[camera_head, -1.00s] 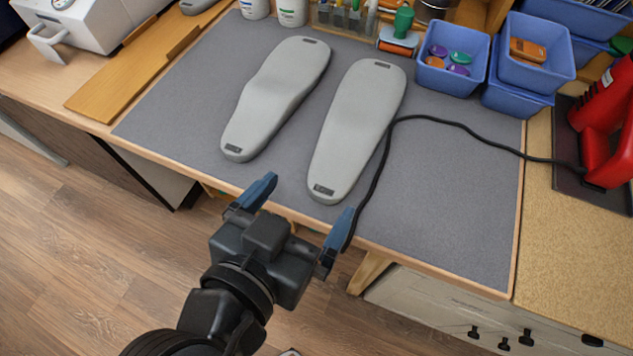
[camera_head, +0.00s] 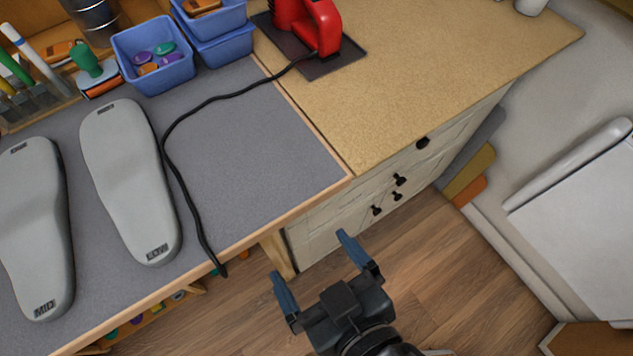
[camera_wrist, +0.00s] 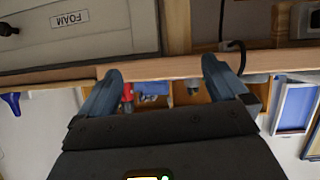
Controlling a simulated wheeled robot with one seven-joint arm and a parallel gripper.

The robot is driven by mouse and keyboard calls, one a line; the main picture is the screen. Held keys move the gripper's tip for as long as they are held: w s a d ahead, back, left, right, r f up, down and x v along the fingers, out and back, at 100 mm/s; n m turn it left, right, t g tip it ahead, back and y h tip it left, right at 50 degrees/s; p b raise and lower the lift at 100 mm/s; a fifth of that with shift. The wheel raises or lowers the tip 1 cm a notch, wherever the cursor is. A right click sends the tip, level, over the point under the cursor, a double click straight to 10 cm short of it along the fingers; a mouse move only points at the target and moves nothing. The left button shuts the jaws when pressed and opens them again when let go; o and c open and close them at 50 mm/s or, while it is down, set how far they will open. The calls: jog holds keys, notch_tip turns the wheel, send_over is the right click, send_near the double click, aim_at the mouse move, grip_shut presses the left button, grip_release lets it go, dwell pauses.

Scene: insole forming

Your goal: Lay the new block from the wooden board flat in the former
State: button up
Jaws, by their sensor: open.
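My gripper (camera_head: 312,258) is open and empty over the floor, in front of the workbench and drawer cabinet. In the wrist view its two blue fingers (camera_wrist: 160,68) are spread apart with nothing between them. The wooden board, the new block on it and the former cannot be made out in the current views.
A black cable (camera_head: 172,165) runs across the mat to a red tool (camera_head: 308,25) on a dark pad. Blue bins (camera_head: 155,75) stand at the back. The tan cabinet top (camera_head: 400,70) is largely clear. A drawer labelled FOAM (camera_wrist: 75,35) shows upside down in the wrist view.

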jog(key=s+d+r+m+t+h, duration=0.1)
jog(key=s+d+r+m+h, duration=0.2)
jog(key=s+d, duration=0.3)
jog(key=s+d+r+m+t+h, duration=0.2)
jog(key=s+d, duration=0.5)
jog(key=d, duration=0.8)
jog(key=shift+s+r+m+h, duration=0.2)
jog(key=shift+r+m+h, duration=0.3)
jog(key=shift+r+m, duration=0.3)
jog(key=shift+a, duration=0.1)
